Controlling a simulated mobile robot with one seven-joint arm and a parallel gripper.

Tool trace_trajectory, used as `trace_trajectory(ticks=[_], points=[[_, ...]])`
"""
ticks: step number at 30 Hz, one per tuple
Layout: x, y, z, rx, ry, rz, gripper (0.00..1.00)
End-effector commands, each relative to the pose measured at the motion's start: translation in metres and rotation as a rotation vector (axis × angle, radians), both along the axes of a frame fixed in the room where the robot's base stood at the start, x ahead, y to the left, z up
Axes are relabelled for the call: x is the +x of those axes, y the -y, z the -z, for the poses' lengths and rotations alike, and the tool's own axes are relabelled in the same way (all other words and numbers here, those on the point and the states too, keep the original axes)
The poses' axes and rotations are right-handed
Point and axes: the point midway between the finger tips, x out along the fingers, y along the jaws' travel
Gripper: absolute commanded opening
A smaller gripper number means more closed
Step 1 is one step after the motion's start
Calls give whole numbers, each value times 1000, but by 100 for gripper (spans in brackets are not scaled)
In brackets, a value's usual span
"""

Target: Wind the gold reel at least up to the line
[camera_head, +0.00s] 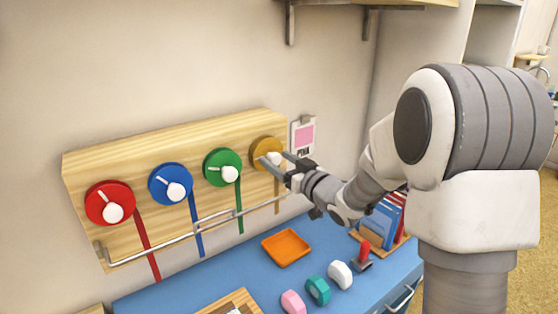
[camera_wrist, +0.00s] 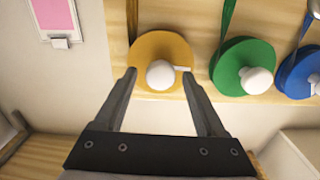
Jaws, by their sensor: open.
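The gold reel (camera_head: 264,149) is the rightmost of the reels on a wooden wall board (camera_head: 130,160) in the head view. It has a white knob (camera_head: 274,158) and a white pointer mark. A gold ribbon (camera_head: 277,190) hangs below it, partly hidden by my gripper. In the wrist view the gold reel (camera_wrist: 150,50) is ahead, with its knob (camera_wrist: 160,74) between the finger lines. My gripper (camera_wrist: 158,78) is open, one finger on each side of the knob, with visible gaps. A metal rail (camera_head: 180,237) runs across the board's lower part; I cannot make out a separate line.
Green (camera_head: 222,168), blue (camera_head: 170,185) and red (camera_head: 109,204) reels with hanging ribbons sit to the left. Below is a blue desk (camera_head: 215,275) with an orange tray (camera_head: 286,247), several coloured blocks and a red-handled stamp (camera_head: 363,254). A pink card (camera_head: 303,134) hangs right of the board.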

Motion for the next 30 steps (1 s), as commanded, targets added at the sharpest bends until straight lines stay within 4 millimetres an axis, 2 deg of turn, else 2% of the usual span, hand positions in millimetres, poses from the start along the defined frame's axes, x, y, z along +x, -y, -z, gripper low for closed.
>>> trace_trajectory(ticks=[5,17,30], points=[[0,0,0,0,0,0,73],[0,0,0,0,0,0,1],[-1,0,4,-57,39,0,0]])
